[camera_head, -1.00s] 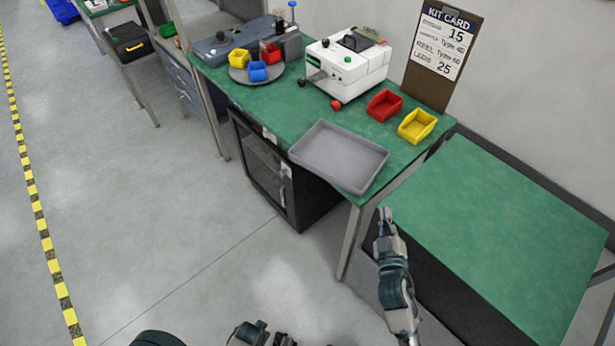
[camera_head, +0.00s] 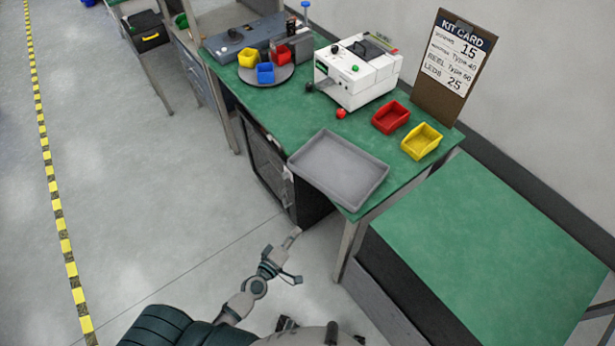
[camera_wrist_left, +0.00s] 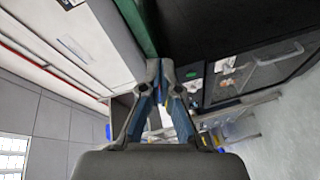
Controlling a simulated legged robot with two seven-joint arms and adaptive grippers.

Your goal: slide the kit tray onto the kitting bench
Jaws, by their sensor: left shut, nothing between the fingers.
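The kit tray (camera_head: 338,172), grey, shallow and apparently empty, lies on the green-topped bench (camera_head: 272,115) near its front right corner, its near side at the front edge. A second green top (camera_head: 500,245) adjoins on the right, with a gap or step between them; I cannot tell which one is named the kitting bench. My left gripper (camera_head: 290,240) is shut and empty, in front of the bench and below the tray, apart from it. Its closed fingers show in the left wrist view (camera_wrist_left: 166,72), where the tray is not seen. My right gripper is out of view.
A red bin (camera_head: 390,117) and a yellow bin (camera_head: 422,141) stand behind the tray, with a kit card board (camera_head: 452,68) behind them. A white machine (camera_head: 357,72) and a round turntable (camera_head: 265,75) with small bins are further left. The right-hand green top is bare.

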